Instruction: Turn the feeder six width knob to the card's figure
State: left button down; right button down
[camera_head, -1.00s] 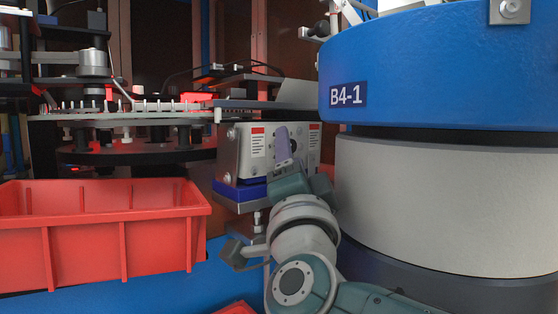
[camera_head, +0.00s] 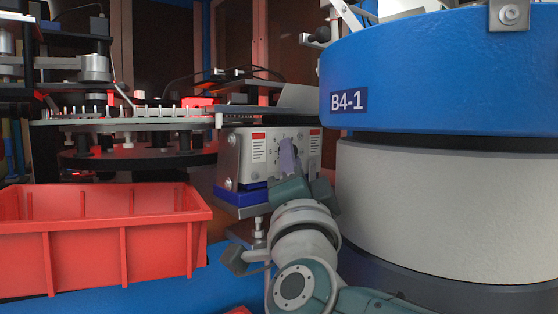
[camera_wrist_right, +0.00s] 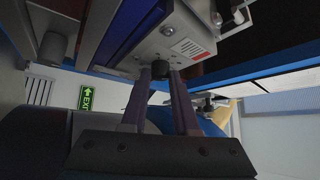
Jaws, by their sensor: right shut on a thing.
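The feeder control box (camera_head: 243,153) is a pale metal box on a blue base, left of the big bowl in the head view. Its front has a dial scale and red-topped labels. My right gripper (camera_head: 287,153) is at this front face, its purple-grey fingers covering the dial's middle. In the right wrist view the black width knob (camera_wrist_right: 160,69) sits between the fingertips, and the right gripper (camera_wrist_right: 160,76) is shut on it. The knob's pointer and setting cannot be read. I cannot make out a card with a figure. My left gripper is not in view.
The bowl feeder (camera_head: 430,75), blue over grey and marked B4-1, stands close on the right of my right arm. A red bin (camera_head: 85,250) is at the left. A round sorter table (camera_head: 130,124) with small pins stands behind it.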

jog(key=m+g+h+p, duration=0.1)
jog(key=m+p, duration=0.1)
jog(key=m+g+p, duration=0.1)
jog(key=m+p, duration=0.1)
jog(key=p, duration=0.1)
jog(key=shift+s+a+r+g+h+p, duration=0.1)
jog(key=shift+a+r+g+h+p, duration=0.05)
jog(key=shift+r+g+h+p, duration=0.2)
jog(key=c, duration=0.7)
grip_release()
jog(key=shift+s, duration=0.1)
jog(key=s, duration=0.3)
jog(key=s+f+p, duration=0.1)
jog(key=s, duration=0.2)
jog(key=s+p, duration=0.1)
jog(key=s, duration=0.2)
jog(key=shift+s+a+f, duration=0.25)
jog(key=shift+a+f, duration=0.1)
jog(key=shift+a, duration=0.05)
